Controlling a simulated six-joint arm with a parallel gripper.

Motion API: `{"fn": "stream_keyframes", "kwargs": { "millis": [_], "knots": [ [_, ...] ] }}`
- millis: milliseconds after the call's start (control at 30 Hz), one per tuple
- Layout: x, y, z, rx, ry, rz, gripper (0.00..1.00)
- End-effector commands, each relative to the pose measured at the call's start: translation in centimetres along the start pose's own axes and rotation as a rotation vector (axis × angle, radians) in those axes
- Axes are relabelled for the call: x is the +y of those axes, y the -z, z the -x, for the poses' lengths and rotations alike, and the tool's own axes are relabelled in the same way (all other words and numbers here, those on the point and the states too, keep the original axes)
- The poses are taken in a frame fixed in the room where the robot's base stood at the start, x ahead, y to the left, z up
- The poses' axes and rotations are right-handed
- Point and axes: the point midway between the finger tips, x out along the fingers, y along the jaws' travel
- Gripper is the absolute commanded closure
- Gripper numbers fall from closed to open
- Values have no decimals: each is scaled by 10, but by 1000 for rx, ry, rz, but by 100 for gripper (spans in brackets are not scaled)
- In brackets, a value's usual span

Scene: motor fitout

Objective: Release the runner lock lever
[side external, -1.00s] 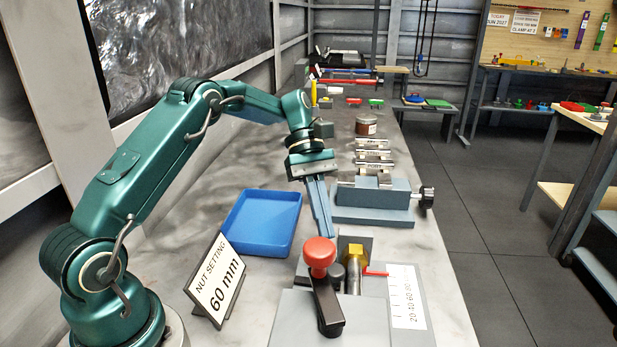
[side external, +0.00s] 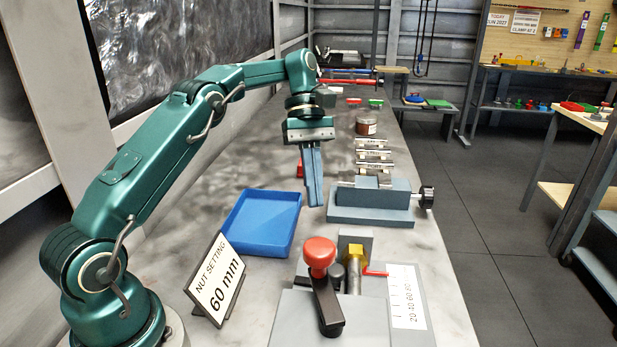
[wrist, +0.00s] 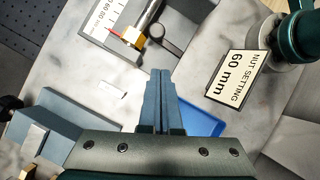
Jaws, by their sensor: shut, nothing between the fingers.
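A black lever with a round red knob (side external: 319,257) stands on the grey fixture (side external: 290,310) at the front; it looks like the lock lever. Beside it are a metal rod with a yellow nut (side external: 354,251), a small red pointer (side external: 375,273) and a white scale (side external: 405,295). The nut (wrist: 131,38) and part of the fixture also show at the top of the wrist view. My gripper (side external: 315,203) is shut and empty, pointing down behind the fixture, apart from the lever. Its closed fingers also show in the wrist view (wrist: 160,72).
A blue tray (side external: 262,222) lies left of my gripper. A sign reading "NUT SETTING 60 mm" (side external: 217,279) stands in front of it. A blue-grey vise-like block (side external: 370,205) with a black knob is to the right. Metal parts and a jar (side external: 366,127) sit farther back.

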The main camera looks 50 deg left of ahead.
Motion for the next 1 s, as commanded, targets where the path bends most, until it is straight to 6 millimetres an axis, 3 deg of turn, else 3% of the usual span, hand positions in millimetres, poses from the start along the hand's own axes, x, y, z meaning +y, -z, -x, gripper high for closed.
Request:
{"fn": "stream_keyframes", "kwargs": {
  "millis": [100,333,1000],
  "knots": [
    [2,-1,16,92,-6,-14,100],
    [6,-4,32,187,-29,-40,100],
    [9,-5,25,188,-30,-49,100]
  ]
}}
